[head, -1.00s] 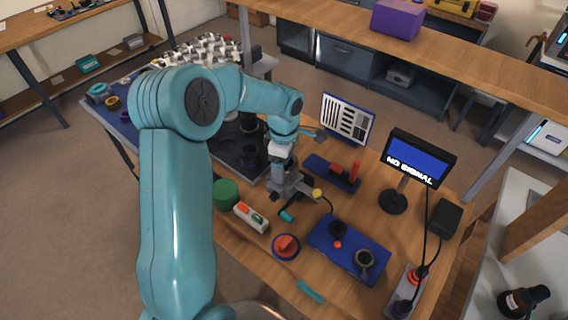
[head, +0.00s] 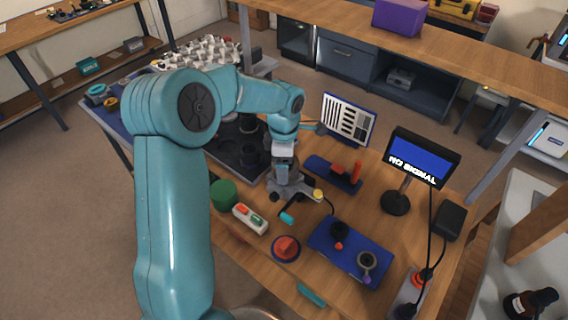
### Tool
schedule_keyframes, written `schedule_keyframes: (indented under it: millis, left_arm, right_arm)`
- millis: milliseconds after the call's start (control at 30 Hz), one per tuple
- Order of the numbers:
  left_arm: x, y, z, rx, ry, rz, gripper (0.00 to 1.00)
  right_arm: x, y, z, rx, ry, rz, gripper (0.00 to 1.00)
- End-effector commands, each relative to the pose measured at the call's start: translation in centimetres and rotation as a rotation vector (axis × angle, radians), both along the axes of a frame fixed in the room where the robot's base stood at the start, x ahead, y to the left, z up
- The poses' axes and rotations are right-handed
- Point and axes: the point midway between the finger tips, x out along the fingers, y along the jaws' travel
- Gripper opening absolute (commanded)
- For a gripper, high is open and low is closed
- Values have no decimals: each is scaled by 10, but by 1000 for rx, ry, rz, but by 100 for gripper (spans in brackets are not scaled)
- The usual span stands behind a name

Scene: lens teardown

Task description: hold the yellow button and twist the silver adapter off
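A small yellow button (head: 318,194) sticks out at the right of a grey metal fixture (head: 292,188) in the middle of the wooden table. A teal-ended lever (head: 287,218) points from the fixture toward the front. My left gripper (head: 284,175) points down over the fixture, left of the yellow button. Its fingers blend with the grey metal, so I cannot tell whether they are open or shut. I cannot clearly make out the silver adapter; it may be hidden at the gripper. My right gripper is not in view.
A blue tray (head: 325,240) with a black knob and a grey ring (head: 367,260) lies at front right. A red knob (head: 286,247), a switch box (head: 250,218) and a green cylinder (head: 224,194) stand nearby. A monitor reading "NO SIGNAL" (head: 420,158) stands at the right.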

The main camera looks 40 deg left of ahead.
Motion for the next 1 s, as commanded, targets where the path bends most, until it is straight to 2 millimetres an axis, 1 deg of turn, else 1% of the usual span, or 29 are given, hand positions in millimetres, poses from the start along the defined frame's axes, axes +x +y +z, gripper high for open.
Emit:
schedule_keyframes:
  millis: [833,1000]
  left_arm:
    - [0,0,19,1,-2,-1,46]
    - [0,0,21,1,-2,-1,46]
  right_arm:
    - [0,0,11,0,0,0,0]
    - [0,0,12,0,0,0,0]
